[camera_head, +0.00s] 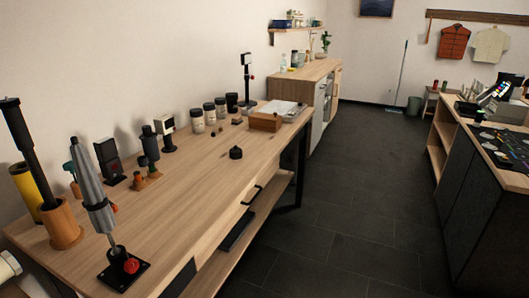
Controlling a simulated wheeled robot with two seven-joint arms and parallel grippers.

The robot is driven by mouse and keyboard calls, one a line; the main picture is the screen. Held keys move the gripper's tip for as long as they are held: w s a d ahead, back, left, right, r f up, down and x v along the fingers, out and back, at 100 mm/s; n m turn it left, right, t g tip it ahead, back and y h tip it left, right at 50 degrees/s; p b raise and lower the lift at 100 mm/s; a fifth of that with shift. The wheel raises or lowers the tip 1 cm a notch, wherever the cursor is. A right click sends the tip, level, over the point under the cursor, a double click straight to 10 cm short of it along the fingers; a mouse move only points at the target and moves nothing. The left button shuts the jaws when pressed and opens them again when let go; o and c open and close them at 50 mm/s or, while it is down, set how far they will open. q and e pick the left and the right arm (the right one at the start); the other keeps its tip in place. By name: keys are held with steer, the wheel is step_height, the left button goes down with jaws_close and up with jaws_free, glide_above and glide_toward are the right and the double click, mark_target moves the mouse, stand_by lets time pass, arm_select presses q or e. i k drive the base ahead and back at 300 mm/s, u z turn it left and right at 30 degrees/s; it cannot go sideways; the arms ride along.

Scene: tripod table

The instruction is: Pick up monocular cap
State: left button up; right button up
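A grey cone on a black stand (92,190), a wooden holder (62,224) and a yellow tube (30,190) crowd the near left. Several jars (209,113) line the wall side. A wooden box (265,122) stands at the far end. The table's right front is clear.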

mark_target(236, 153)
steer(key=z, duration=0.9)
steer(key=i, duration=1.45)
steer(key=u, duration=0.35)
